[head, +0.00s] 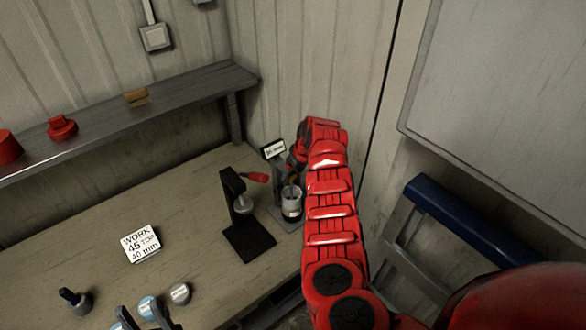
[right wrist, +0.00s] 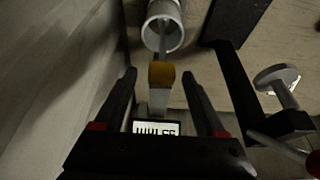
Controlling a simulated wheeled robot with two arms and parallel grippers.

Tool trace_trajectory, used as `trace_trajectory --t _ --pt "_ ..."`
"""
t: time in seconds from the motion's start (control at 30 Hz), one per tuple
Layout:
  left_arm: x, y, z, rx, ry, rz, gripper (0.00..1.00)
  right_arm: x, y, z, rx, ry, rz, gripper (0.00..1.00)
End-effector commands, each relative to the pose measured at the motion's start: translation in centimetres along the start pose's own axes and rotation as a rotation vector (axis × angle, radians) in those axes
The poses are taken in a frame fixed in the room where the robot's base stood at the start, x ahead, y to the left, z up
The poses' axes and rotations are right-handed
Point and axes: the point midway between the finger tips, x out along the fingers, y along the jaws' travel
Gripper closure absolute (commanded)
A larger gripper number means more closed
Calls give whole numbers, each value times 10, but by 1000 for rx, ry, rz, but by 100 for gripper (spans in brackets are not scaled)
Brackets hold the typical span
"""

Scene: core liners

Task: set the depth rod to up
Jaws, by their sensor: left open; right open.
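The depth gauge stand (head: 283,213) is grey, with a small display (head: 273,149) on top and a metal cup (head: 291,200) at its base. In the right wrist view the display (right wrist: 157,128) lies between my fingers. The depth rod (right wrist: 162,42) is thin and grey, with a yellow block (right wrist: 161,75) at its near end, and reaches over the cup's mouth (right wrist: 163,25). My right gripper (right wrist: 160,85) is open, its fingers either side of the block with gaps; the head view mostly hides it behind my arm. My left gripper (head: 140,311) appears open at the bottom left.
A black press (head: 248,240) with a red handle (head: 256,177) stands left of the gauge. A white work card (head: 141,243), grey cap (head: 180,293) and blue-topped cap (head: 148,307) lie on the bench. A shelf (head: 120,115) runs along the wall; a blue-edged frame (head: 460,222) is right.

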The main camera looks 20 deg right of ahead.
Motion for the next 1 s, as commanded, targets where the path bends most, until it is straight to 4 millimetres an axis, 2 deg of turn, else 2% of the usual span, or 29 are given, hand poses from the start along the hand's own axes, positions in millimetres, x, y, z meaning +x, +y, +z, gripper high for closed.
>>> trace_trajectory --t 0.4,0.8,1.0 --pt "2 0 0 0 0 0 50 6 -1 0 -3 -1 1 29" --pt "2 0 0 0 0 0 50 5 -1 0 -3 -1 1 100" --pt "2 0 0 0 0 0 50 5 -1 0 -3 -1 1 100"
